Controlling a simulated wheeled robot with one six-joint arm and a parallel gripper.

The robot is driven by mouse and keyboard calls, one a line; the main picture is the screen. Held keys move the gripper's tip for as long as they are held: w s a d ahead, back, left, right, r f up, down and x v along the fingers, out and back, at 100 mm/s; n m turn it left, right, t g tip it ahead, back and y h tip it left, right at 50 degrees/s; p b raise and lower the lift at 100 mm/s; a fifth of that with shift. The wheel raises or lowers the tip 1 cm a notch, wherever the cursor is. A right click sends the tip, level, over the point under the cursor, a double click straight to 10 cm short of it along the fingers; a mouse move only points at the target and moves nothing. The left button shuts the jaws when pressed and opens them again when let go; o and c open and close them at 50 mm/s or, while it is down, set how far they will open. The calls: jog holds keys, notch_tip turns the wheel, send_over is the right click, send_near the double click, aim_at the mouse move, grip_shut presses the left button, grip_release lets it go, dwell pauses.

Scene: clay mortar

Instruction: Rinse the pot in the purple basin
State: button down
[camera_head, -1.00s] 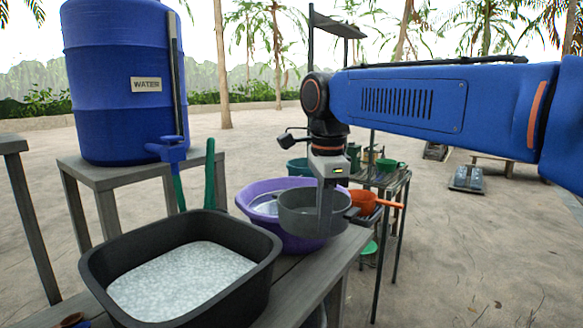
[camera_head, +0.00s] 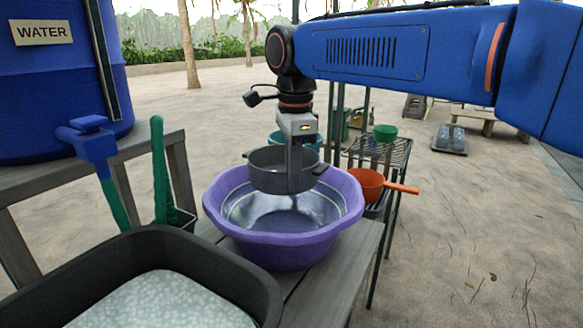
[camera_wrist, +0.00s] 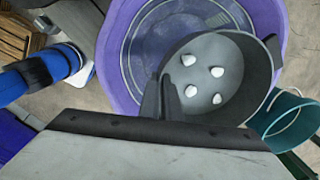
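The grey pot (camera_head: 268,180) hangs upright over the far part of the purple basin (camera_head: 225,222). Its underside is above the basin's water, which shows below it. My gripper (camera_head: 293,168) is shut on the pot's near wall from above. In the wrist view, the gripper fingers (camera_wrist: 165,100) pinch the rim of the pot (camera_wrist: 235,65). Several white lumps lie on the pot's floor. The purple basin (camera_wrist: 115,75) lies beneath and shows concentric rings. The basin stands on a grey bench.
A black tub (camera_head: 245,280) of pale speckled contents sits at the near left. A blue water barrel (camera_head: 60,105) with a tap stands on the left. An orange pan (camera_head: 368,184) and a teal bucket (camera_wrist: 285,115) are beyond the basin.

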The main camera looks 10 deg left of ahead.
jog(key=shift+f, duration=7.1)
jog(key=shift+f, duration=0.55)
jog(key=shift+r, duration=0.15)
jog(key=shift+s+a, duration=0.3)
jog(key=shift+a, duration=0.25)
jog(key=shift+w+d, duration=0.3)
jog(key=shift+d, duration=0.3)
jog(key=shift+w+d, duration=0.25)
jog(key=shift+d, duration=0.3)
jog(key=shift+s+a, duration=0.3)
jog(key=shift+a, duration=0.3)
jog(key=shift+s+a, duration=0.25)
jog(key=shift+a, duration=0.3)
jog(key=shift+w+d, duration=0.3)
jog(key=shift+d, duration=0.25)
